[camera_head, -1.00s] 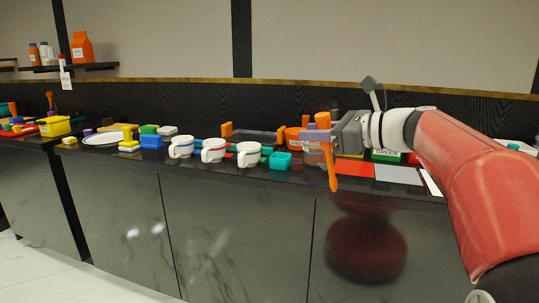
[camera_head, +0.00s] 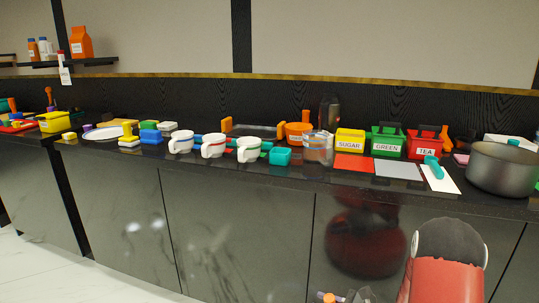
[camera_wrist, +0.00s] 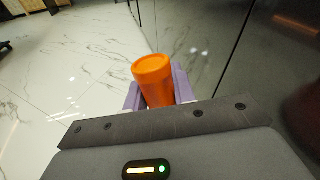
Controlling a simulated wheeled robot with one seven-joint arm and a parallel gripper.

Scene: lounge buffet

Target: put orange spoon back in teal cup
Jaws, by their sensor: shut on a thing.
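My gripper (camera_wrist: 156,92) is shut on the orange spoon (camera_wrist: 154,72); the spoon's thick orange end stands between the lavender fingers in the wrist view. In the head view the orange spoon (camera_head: 329,297) shows only as a small orange tip at the bottom edge, in front of and below the counter; the rest is cut off. A small teal square cup (camera_head: 280,157) sits near the counter's front edge, right of the mugs. My gripper is well apart from it.
White mugs (camera_head: 213,146) stand left of the teal cup and a clear jar (camera_head: 318,148) stands right of it. Farther right are the sugar box (camera_head: 349,141), green box (camera_head: 387,140), tea box (camera_head: 422,146) and a dark pot (camera_head: 503,168). The floor in front is clear.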

